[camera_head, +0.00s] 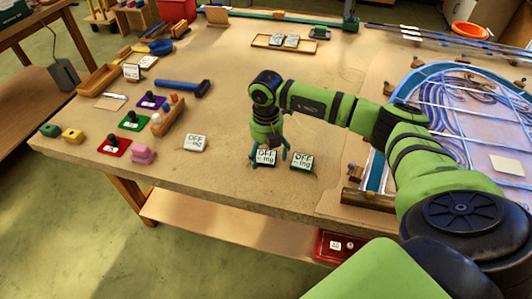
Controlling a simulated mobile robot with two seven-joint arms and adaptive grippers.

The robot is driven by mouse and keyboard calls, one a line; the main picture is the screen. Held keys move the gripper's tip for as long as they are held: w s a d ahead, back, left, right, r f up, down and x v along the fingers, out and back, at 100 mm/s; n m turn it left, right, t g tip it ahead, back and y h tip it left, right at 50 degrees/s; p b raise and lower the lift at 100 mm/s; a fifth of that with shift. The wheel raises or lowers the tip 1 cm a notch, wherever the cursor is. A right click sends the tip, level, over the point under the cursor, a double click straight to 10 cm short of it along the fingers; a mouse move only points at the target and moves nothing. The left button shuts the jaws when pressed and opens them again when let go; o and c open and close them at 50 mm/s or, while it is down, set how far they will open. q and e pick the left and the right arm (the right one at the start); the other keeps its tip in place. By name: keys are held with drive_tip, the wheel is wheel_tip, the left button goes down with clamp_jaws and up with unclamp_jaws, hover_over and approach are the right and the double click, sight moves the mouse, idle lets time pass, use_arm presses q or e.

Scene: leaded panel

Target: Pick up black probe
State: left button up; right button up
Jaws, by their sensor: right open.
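I cannot make out for certain which thing is the black probe. Small black knobbed pieces stand on a purple plate (143,104), a green plate (127,125) and a red plate (106,150) at the left of the bench. My right gripper (269,156) points down near the front middle of the bench, well to the right of those plates. Its fingers are apart, on either side of a white-topped labelled block (265,161); contact is too small to tell. A similar block (302,162) sits just right of it, and another (196,143) to the left. My left gripper is out of view.
A blue-handled tool (182,87) lies behind the plates, and a wooden block with small pegs (170,122) stands right of them. A pink block (143,154) is near the front edge. The blue-framed leaded panel (470,100) fills the right.

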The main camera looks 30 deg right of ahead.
drive_tip(key=shift+f, duration=0.3)
drive_tip(key=c, duration=1.5)
drive_tip(key=shift+o, duration=0.2)
drive_tip(key=shift+r, duration=0.15)
